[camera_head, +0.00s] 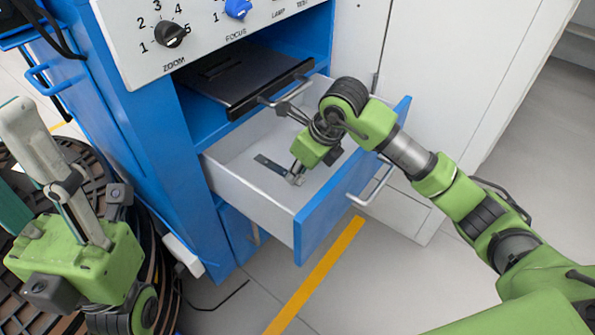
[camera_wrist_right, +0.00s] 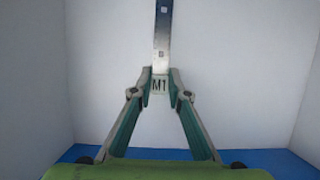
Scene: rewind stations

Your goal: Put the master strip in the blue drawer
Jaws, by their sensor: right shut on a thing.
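The master strip (camera_wrist_right: 162,40) is a thin, dark-to-silver strip with a pale end marked "M1" in the right wrist view. My right gripper (camera_wrist_right: 160,88) is shut on that marked end. In the head view my right gripper (camera_head: 296,178) reaches down inside the blue drawer (camera_head: 318,225), and the strip (camera_head: 270,164) extends left from its fingertips. The drawer is pulled open, with a blue front and pale inner walls. I cannot tell whether the strip touches the drawer floor. My left gripper (camera_head: 40,195) is open and empty at the lower left; one fingertip is out of frame.
The blue cabinet (camera_head: 152,150) has a panel with ZOOM and FOCUS knobs (camera_head: 170,34). A dark shelf tray (camera_head: 240,78) sits above the drawer. A round brown slatted thing (camera_head: 90,165) lies behind my left gripper. A yellow floor line (camera_head: 318,275) runs before the drawer.

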